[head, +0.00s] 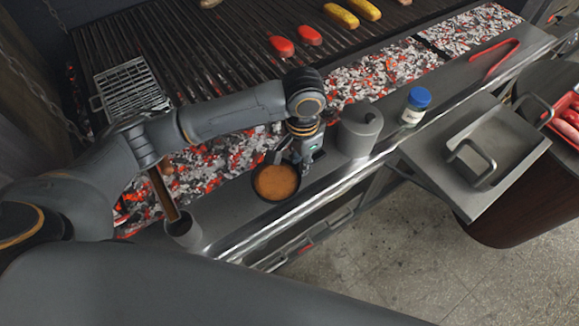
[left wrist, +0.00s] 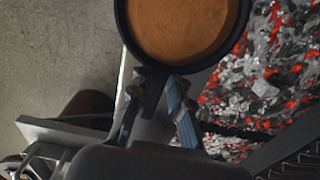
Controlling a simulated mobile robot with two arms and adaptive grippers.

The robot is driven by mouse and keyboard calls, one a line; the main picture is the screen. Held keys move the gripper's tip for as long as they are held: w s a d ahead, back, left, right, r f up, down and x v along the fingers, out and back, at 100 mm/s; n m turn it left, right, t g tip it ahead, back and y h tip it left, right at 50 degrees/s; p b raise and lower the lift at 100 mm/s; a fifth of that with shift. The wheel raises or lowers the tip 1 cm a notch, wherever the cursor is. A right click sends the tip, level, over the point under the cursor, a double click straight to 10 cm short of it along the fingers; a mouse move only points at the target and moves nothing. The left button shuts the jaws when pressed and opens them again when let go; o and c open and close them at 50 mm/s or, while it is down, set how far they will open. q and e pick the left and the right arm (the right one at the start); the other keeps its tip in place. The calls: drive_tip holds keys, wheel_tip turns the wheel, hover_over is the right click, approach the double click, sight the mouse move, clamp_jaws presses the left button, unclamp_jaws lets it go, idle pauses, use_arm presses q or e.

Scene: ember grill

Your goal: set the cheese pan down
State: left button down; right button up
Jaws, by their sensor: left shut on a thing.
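The cheese pan is a small dark round pan (head: 258,189) filled with orange-brown melted cheese (head: 275,182). It is at the front ledge (head: 224,205) of the grill, beside the glowing coals. My left gripper (head: 296,163) is shut on the pan's handle, at the pan's upper right in the head view. In the left wrist view the pan (left wrist: 183,68) fills the top and its handle runs down between the fingers of my left gripper (left wrist: 158,100). I cannot tell whether the pan's base touches the ledge. My right gripper is not in view.
A grey lidded canister (head: 358,132) stands close right of the gripper, with a blue-capped jar (head: 414,106) beyond. A grey cup (head: 183,231) holding a wooden-handled tool is at left. Glowing coals (head: 380,70) lie behind the ledge. A metal lid (head: 473,155) sits at right.

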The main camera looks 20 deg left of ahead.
sight(290, 169)
use_arm(q)
drive_tip(key=shift+w+a+f, duration=0.15)
drive_tip(key=shift+a+f, duration=0.25)
drive_tip(key=shift+f, duration=0.15)
drive_tip(key=shift+w+a+f, duration=0.15)
drive_tip(key=shift+a+f, duration=0.25)
drive_tip(key=shift+f, duration=0.15)
drive_tip(key=f, duration=0.1)
drive_tip(key=a+f+p, duration=0.1)
drive_tip(key=f, duration=0.1)
drive_tip(key=shift+w+d+f, duration=0.1)
drive_tip(key=shift+f, duration=0.35)
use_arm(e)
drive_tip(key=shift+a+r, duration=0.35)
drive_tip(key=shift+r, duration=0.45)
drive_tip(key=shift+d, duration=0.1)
use_arm(q)
drive_tip(key=c, duration=1.3)
unclamp_jaws()
drive_tip(key=shift+f, duration=0.15)
drive_tip(key=shift+o, duration=0.2)
